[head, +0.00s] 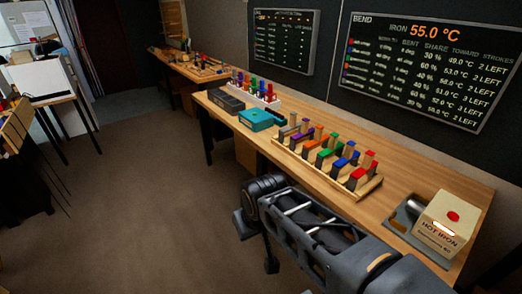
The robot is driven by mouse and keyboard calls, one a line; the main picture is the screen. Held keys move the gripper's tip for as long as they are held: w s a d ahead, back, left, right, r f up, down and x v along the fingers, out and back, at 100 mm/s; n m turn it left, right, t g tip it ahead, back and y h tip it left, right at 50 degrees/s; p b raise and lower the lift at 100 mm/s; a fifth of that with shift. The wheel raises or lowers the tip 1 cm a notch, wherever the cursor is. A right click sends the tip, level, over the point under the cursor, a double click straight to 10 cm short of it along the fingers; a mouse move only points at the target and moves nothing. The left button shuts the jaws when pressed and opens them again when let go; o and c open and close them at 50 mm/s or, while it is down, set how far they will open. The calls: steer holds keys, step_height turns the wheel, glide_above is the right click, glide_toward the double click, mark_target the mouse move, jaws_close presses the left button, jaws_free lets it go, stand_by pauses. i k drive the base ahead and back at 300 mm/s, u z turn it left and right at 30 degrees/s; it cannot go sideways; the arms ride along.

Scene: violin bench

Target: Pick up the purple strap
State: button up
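A wooden rack (347,190) on the long bench holds rows of coloured pieces. A small purple piece (319,129) shows near its back, among orange, green, blue and red ones; whether it is the purple strap is too small to tell. My arm runs in from the bottom right, in front of the bench. Dark parts at its far end, seemingly my gripper (270,264), hang low over the floor, apart from the rack. The fingers are not clear, and I see nothing held.
A hot iron box (441,222) stands at the bench's right end. A teal box (255,119), a dark box (226,101) and a white rack (258,99) of coloured pieces stand farther left. Wall boards (428,68) hang behind.

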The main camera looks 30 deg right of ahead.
mark_target(305, 132)
steer(key=u, duration=0.5)
steer(key=i, duration=1.6)
steer(key=z, duration=1.4)
steer(key=i, duration=0.85)
steer(key=z, duration=0.9)
